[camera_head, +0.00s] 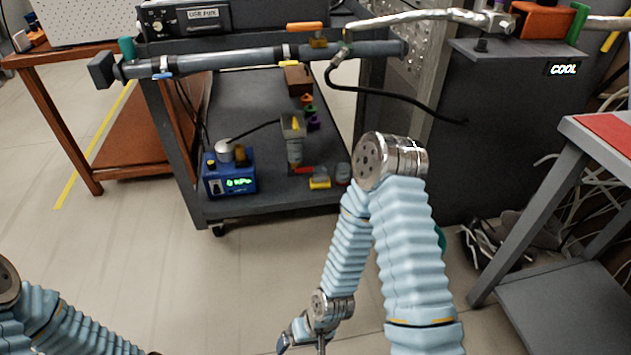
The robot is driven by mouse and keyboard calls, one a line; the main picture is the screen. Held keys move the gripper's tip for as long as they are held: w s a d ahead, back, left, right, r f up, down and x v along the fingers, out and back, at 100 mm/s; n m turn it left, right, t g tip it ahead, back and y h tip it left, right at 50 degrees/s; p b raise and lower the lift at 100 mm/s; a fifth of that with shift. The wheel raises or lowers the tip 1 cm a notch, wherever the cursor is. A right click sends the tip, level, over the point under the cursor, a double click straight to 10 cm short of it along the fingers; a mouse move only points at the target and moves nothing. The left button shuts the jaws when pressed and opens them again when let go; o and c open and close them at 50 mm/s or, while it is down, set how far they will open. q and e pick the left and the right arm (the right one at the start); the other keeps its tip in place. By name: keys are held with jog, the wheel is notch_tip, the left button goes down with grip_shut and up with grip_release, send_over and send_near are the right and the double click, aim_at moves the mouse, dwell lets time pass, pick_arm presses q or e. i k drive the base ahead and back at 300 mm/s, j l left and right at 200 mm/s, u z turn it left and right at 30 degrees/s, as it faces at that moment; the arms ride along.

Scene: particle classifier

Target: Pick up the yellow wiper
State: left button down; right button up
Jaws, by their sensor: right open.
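I cannot tell for sure which thing is the yellow wiper. A small yellow piece (320,183) lies on the cart's lower shelf, beside a red piece (303,170). A yellow-orange part (295,125) shows on an upright fixture on the same shelf. My right gripper (300,345) is at the bottom edge, partly cut off. It is open, low in front of the cart and well apart from the shelf items. My left arm shows at the bottom left, but its gripper is out of view.
The dark cart (235,209) carries a blue gauge box (230,180) on its lower shelf. A long grey pipe (230,60) crosses above. A dark cabinet (500,140) and a grey table (535,200) stand right. Open floor (130,240) lies left of the cart.

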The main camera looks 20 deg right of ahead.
aim_at(317, 181)
jog(key=i+l, duration=0.1)
jog(key=i, duration=0.5)
jog(key=z, duration=0.4)
jog(key=i+z, duration=0.1)
jog(key=z, duration=0.3)
jog(key=j+z, duration=0.1)
jog(key=z, duration=0.25)
jog(key=i+z, duration=0.1)
jog(key=z, duration=0.3)
jog(key=i+j+z, duration=0.15)
jog(key=z, duration=0.2)
jog(key=i+j+z, duration=0.1)
jog(key=z, duration=0.25)
jog(key=i+u, duration=0.15)
jog(key=i+j, duration=0.05)
jog(key=i, duration=0.05)
